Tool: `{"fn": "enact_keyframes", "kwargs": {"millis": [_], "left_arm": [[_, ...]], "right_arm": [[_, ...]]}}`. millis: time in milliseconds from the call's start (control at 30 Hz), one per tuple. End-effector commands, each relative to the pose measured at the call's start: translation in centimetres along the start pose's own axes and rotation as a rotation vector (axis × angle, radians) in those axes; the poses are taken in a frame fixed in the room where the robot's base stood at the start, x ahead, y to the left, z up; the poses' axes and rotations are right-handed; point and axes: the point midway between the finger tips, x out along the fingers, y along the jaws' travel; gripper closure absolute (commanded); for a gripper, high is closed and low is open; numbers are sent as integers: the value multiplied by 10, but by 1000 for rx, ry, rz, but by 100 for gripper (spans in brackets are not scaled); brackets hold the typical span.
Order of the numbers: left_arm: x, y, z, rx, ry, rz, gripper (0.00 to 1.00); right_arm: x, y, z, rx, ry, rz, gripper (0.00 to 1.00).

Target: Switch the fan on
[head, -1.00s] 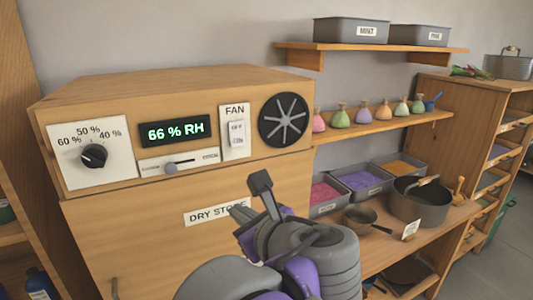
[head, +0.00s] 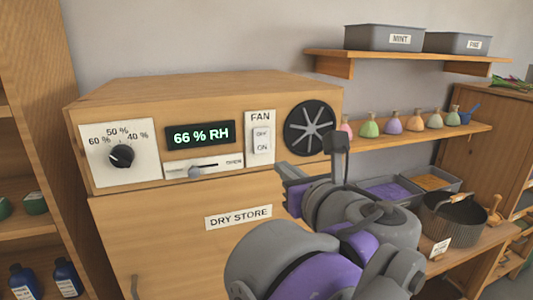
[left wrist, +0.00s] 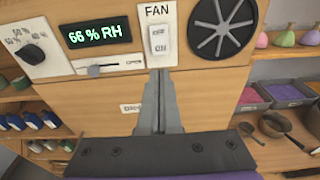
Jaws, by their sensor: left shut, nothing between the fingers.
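The fan switch (head: 262,140) is a white rocker marked OFF and ON under the word FAN, on the wooden dry store cabinet (head: 140,210). It also shows in the left wrist view (left wrist: 160,40). The round black fan (head: 310,128) is right of the switch. My left gripper (head: 283,172) is shut and empty, in front of the cabinet and below and right of the switch in the head view. In the left wrist view its closed fingertips (left wrist: 157,72) point up just below the switch plate. I cannot tell the gap to the panel. My right gripper is not seen.
Left of the switch are a humidity display (head: 200,135) reading 66 % RH, a slider (head: 195,171) and a black dial (head: 121,156).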

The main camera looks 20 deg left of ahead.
Motion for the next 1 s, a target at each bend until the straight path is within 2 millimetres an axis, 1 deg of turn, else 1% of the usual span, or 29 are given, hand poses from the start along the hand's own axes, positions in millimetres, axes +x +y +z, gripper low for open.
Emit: {"fn": "enact_keyframes", "kwargs": {"millis": [33,200,400,500,600,1000], "left_arm": [[13,2,1,-1,-1,7,100],[50,2,2,-1,-1,8,100],[84,2,2,-1,-1,5,100],[94,1,1,-1,-1,3,100],[99,1,1,-1,0,1,100],[103,1,0,-1,0,1,100]], "right_arm": [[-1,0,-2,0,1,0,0],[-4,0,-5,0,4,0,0],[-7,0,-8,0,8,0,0],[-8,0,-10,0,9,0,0],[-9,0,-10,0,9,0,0],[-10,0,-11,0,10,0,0]]}}
